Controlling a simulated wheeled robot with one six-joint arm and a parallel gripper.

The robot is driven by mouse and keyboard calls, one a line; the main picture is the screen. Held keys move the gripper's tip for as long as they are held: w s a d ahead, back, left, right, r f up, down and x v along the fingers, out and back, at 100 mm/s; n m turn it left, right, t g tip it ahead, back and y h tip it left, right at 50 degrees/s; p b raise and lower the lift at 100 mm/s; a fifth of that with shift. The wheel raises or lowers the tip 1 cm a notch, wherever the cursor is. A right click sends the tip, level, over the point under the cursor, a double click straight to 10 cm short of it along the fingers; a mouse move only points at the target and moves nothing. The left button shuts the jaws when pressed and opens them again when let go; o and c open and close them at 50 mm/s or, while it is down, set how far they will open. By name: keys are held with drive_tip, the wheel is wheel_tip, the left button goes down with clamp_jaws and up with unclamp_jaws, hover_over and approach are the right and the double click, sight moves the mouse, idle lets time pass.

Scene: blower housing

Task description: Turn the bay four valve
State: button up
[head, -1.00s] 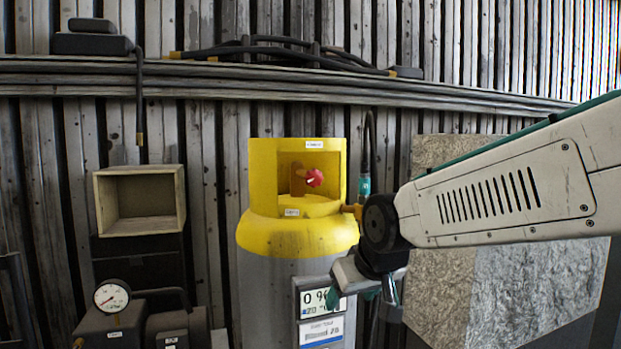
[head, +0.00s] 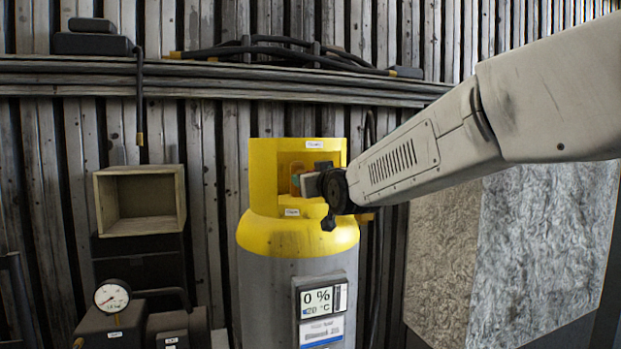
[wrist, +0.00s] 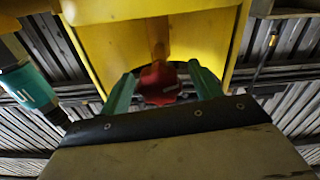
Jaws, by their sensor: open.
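A grey cylinder (head: 265,285) with a yellow collar (head: 262,165) stands against the wall in the head view. A red valve knob (wrist: 158,82) sits inside the collar opening, seen in the wrist view. My gripper (wrist: 160,88) is open, with one green finger on each side of the red knob. Whether the fingers touch it cannot be told. In the head view my gripper (head: 303,184) reaches into the collar opening from the right and hides the knob. No bay number is readable.
A display (head: 322,298) on the cylinder reads 0 %. An open wooden box (head: 140,237) and a round gauge (head: 111,296) are at the left. A teal hose fitting (wrist: 30,88) is beside the collar. A rough grey panel (head: 545,255) stands at the right.

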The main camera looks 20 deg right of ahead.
drive_tip(key=shift+w, duration=0.9)
drive_tip(key=c, duration=1)
drive_tip(key=shift+o, duration=0.2)
